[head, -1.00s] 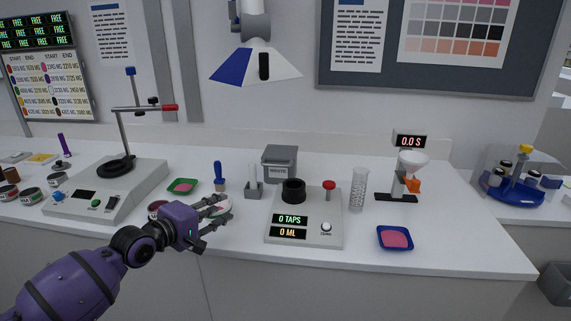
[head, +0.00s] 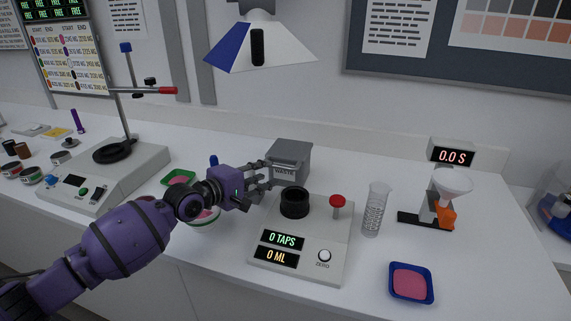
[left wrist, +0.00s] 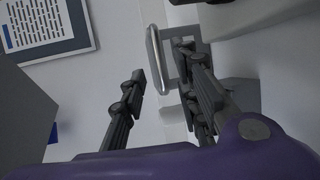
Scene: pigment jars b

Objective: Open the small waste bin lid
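The small grey waste bin (head: 290,169), labelled WASTE, stands at the back of the bench in the head view. Its lid (head: 291,147) looks closed. My left gripper (head: 264,177) is just left of the bin's front, with its fingers pointing towards it. The fingers partly cover the bin's lower left side; I cannot tell whether they touch it. In the left wrist view the gripper (left wrist: 160,62) has its fingers spread apart. A pale rod-like piece shows between or behind them, and I cannot tell what it is. My right gripper is not in view.
The tap-counting device (head: 300,259) with a black ring stands just in front of the bin. A clear cylinder (head: 375,212), a funnel stand (head: 440,204) and a blue tray (head: 410,299) are to the right. A green tray (head: 178,178) lies left of the gripper.

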